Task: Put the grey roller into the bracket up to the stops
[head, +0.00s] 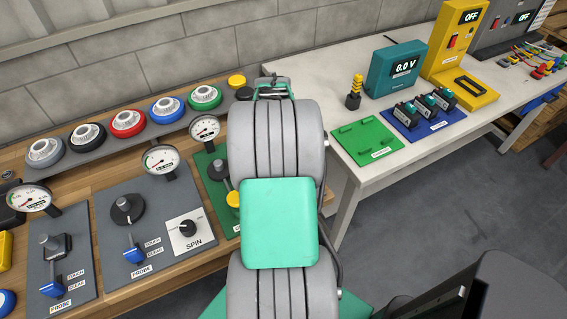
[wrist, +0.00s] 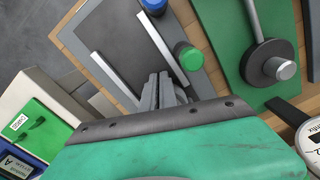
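In the wrist view, the two grey fingers of my gripper (wrist: 161,90) are close together, with nothing visible between them. They sit over a grey panel (wrist: 110,28) that carries two pale parallel bars (wrist: 162,42). In the head view my own arm hides the gripper. I cannot pick out the grey roller or its bracket for certain. A green panel (wrist: 230,28) beside it holds a dark lever with a round base and a light grey cap (wrist: 286,69).
A green button (wrist: 189,58) and a blue one (wrist: 154,5) stand near my fingers. Gauges (head: 161,160) and coloured dials (head: 128,122) line the wooden bench. The white table (head: 345,50) holds a teal meter (head: 395,70) and a blue board (head: 428,125).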

